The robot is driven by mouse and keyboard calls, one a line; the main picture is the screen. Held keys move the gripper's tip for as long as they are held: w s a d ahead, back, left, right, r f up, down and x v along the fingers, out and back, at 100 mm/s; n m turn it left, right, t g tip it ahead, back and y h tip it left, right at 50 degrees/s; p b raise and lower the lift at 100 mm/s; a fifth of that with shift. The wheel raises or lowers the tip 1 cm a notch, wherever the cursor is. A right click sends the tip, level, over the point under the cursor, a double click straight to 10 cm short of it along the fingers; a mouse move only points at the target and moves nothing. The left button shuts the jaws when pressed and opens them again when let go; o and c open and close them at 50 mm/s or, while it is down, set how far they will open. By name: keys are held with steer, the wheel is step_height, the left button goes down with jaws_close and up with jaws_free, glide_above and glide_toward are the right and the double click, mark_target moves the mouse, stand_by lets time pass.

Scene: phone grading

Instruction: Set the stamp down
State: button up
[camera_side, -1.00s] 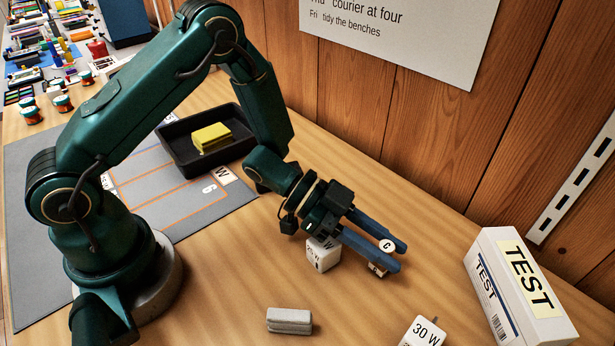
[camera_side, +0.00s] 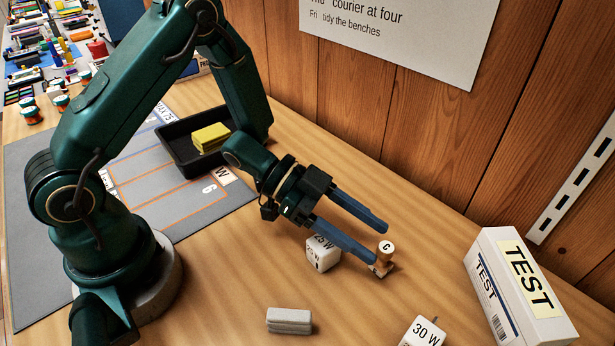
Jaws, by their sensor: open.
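The stamp (camera_side: 383,261) stands upright on the wooden table, with a round white top marked "C", a brown handle and a pale base.
A white cube marked "25 W" (camera_side: 322,255) sits below the nearer finger. A grey block (camera_side: 289,321), a "30 W" charger (camera_side: 423,333) and a white "TEST" box (camera_side: 492,285) stand around. A black tray (camera_side: 181,155) holds a yellow item (camera_side: 211,138).

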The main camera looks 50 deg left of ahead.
steer(key=v, duration=0.8)
steer(key=shift+w, duration=0.1)
steer(key=shift+w+a, duration=0.1)
steer(key=shift+a, duration=0.05)
steer(key=w+a+r+n+t+y, duration=0.3)
steer(key=a+r+y, duration=0.1)
steer(key=a+y, duration=0.2)
steer(key=w+a+r+n+t+y, duration=0.3)
steer(key=w+a+r+n+y, duration=0.1)
steer(key=a+y, duration=0.2)
steer(key=s+d+n+g, duration=0.2)
steer(key=s+n, duration=0.1)
steer(key=s, duration=0.6)
steer(key=s+d+n+g, duration=0.2)
steer(key=s+n+g, duration=0.1)
steer(key=s, duration=0.5)
steer(key=shift+s+d+r+g, duration=0.2)
steer(key=shift+s+r+g, duration=0.1)
steer(key=shift+s+r, duration=0.1)
